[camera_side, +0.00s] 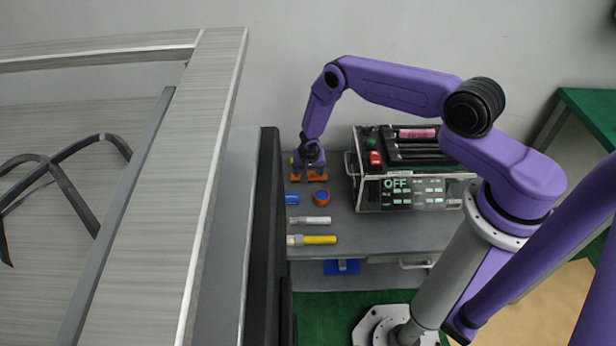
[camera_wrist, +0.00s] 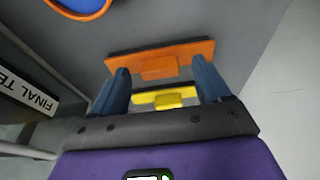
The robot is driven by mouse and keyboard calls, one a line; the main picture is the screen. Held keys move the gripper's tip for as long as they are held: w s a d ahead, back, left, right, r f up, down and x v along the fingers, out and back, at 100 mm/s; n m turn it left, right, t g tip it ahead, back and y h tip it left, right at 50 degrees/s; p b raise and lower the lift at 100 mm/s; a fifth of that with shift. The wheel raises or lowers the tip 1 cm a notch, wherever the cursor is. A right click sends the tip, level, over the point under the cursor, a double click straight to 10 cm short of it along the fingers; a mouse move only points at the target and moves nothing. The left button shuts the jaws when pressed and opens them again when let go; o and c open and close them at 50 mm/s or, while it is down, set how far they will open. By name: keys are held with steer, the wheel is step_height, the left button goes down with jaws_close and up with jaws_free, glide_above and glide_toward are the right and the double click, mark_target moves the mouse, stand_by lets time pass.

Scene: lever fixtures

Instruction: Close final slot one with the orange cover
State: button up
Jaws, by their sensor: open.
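The orange cover (camera_wrist: 160,58) is a flat bar with a small raised block, lying on the grey table in the wrist view. It also shows under my arm in the side view (camera_side: 321,178). My gripper (camera_wrist: 162,78) is open, with its blue fingers spread just short of the orange cover or at its near edge. I cannot tell whether they touch it. A yellow cover (camera_wrist: 158,97) shows between the fingers, nearer the palm. The tester box (camera_side: 415,190) has dark slots on top, with a pink cylinder (camera_side: 417,133) in the rear one. I cannot tell which is slot one.
A blue disc with an orange rim (camera_side: 323,197) and a blue piece (camera_side: 291,199) lie in front of my gripper. A white cylinder (camera_side: 310,220) and a yellow cylinder (camera_side: 312,240) lie nearer. The box shows OFF, with a red button (camera_side: 375,158) on top.

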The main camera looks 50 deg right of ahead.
steer(key=c, duration=1.1)
